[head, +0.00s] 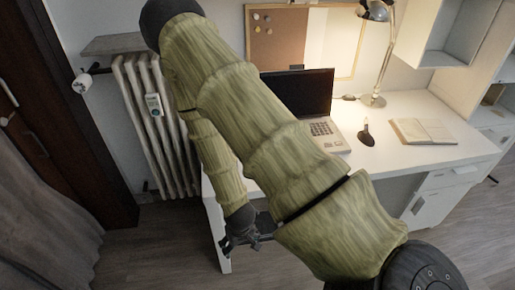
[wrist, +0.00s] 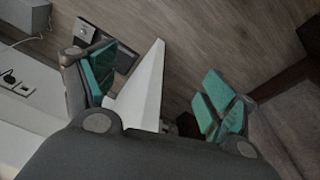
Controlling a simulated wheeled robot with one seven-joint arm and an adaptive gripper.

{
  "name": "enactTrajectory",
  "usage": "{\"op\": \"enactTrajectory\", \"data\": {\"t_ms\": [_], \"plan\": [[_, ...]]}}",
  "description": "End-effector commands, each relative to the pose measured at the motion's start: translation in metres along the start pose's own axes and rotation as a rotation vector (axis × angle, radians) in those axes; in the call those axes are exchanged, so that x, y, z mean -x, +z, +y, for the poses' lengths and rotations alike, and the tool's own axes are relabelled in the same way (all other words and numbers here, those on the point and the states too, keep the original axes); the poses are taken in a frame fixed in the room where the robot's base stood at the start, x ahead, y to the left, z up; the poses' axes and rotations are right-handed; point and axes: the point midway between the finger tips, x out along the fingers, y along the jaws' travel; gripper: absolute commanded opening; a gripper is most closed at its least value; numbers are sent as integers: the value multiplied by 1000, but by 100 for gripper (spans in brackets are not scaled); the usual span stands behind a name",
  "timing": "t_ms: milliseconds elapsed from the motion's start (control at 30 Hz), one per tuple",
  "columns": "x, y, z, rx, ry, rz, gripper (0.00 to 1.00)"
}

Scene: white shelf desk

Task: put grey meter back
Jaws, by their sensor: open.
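A small pale grey device with a greenish screen (head: 153,104) sits against the front of the radiator in the head view; it looks like the grey meter. My gripper (head: 243,239) is low at the desk's left front corner, well below and to the right of the device. In the wrist view my gripper (wrist: 158,92) is open, its teal-padded fingers wide apart with nothing held between them. A white panel or leg of the desk (wrist: 146,88) shows beyond the fingers. I cannot make out the meter in the wrist view.

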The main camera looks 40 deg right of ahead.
Motion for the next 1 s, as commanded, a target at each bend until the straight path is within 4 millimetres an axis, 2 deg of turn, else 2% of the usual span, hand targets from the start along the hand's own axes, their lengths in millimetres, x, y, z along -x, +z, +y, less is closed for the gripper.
{"op": "enactTrajectory", "data": {"t_ms": [33,200,300,400,567,1000], "plan": [[-9,29,-4,23,-5,-28,85],[-24,104,-16,98,-22,-88,85],[-28,137,-20,132,-30,-113,85],[-28,159,-23,154,-36,-129,85],[-29,171,-25,169,-39,-137,85],[-29,171,-25,169,-39,-137,85]]}}
